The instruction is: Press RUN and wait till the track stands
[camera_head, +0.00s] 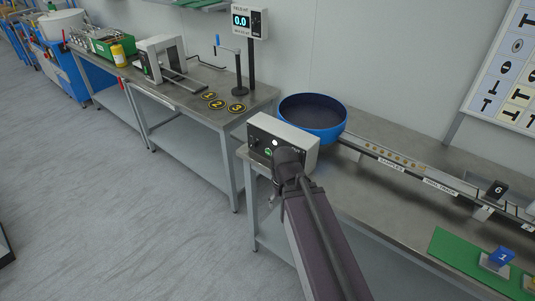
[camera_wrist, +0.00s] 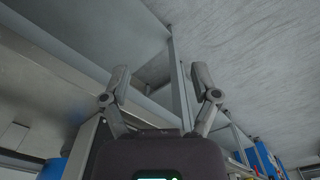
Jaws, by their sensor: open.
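The white control box (camera_head: 305,142) stands on the near bench, in front of the blue bowl (camera_head: 340,131). Its front face carries a lit white round spot (camera_head: 275,143) and a green lit button (camera_head: 267,151); its lettering is too small to read. My dark arm reaches up to the box's front and covers part of it. My gripper (camera_wrist: 160,76) shows in the wrist view with two fingers spread apart and nothing between them. In the head view its fingers are hidden or unclear, so contact cannot be told. The track (camera_head: 455,183) runs right from the bowl, with small brass-coloured parts on it.
A green mat (camera_head: 450,250) with a blue "1" marker (camera_head: 502,256) lies at the bench's front right. A black "6" marker (camera_head: 496,189) stands by the track. The left bench (camera_head: 262,95) holds a display reading 0.0 (camera_head: 240,20) and numbered discs (camera_head: 236,107).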

